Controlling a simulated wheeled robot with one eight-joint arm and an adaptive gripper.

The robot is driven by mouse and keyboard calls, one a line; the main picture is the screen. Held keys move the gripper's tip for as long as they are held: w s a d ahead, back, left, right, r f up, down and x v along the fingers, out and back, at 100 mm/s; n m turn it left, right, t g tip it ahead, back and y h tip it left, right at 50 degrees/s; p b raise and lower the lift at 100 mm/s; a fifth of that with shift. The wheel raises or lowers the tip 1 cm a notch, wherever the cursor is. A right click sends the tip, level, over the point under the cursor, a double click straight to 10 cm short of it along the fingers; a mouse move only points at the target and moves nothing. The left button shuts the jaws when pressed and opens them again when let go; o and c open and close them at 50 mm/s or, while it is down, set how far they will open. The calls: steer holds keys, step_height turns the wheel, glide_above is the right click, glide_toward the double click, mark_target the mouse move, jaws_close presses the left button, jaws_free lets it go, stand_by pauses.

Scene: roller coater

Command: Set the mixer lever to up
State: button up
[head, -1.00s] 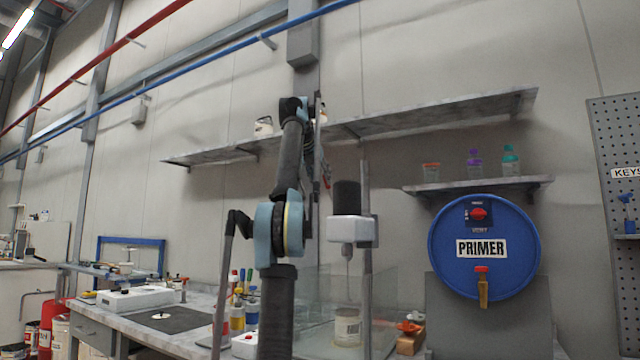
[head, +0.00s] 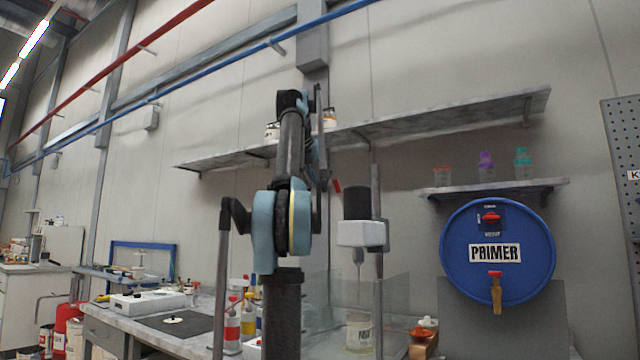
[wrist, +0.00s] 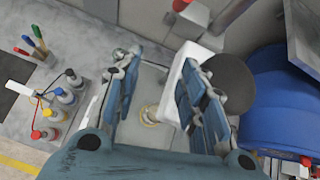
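The mixer (head: 359,233) stands on the bench to the right of my arm, with a black motor on a white head and a stirrer rod over a jar (head: 359,333). In the wrist view the mixer's white head (wrist: 176,88) and black motor (wrist: 230,84) are at right centre, partly behind a finger. My gripper (wrist: 162,72) is open with nothing between its fingers. Its right finger overlaps the mixer head; I cannot tell whether they touch. A small red piece (head: 337,186) shows left of the motor; I cannot tell if it is the lever.
A blue PRIMER drum (head: 497,280) is to the right, below a small shelf (head: 492,188). A long shelf (head: 440,118) runs above. Several bottles (wrist: 55,113) stand on the bench at left in the wrist view. A clear panel (head: 397,290) is beside the mixer.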

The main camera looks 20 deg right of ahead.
steer(key=shift+a, duration=0.25)
steer(key=c, duration=0.9)
steer(key=a+m+h, duration=0.1)
steer(key=a, duration=0.1)
steer(key=a+r+m+h, duration=0.1)
steer(key=a+m, duration=0.1)
steer(key=a+r+m+h, duration=0.1)
steer(key=a, duration=0.1)
steer(key=shift+g+h, duration=0.3)
jaws_close()
steer(key=w+d+f+m, duration=0.1)
steer(key=w+d, duration=0.4)
steer(key=d, duration=0.6)
steer(key=shift+d+f+h, duration=0.15)
steer(key=shift+f+h, duration=0.15)
steer(key=shift+h, duration=0.1)
steer(key=shift+w+d+r, duration=0.65)
steer(key=shift+d+r, duration=0.25)
steer(key=shift+d, duration=0.05)
steer(key=shift+w+d+r, duration=0.6)
steer(key=shift+d+r, duration=0.3)
steer(key=shift+a, duration=0.1)
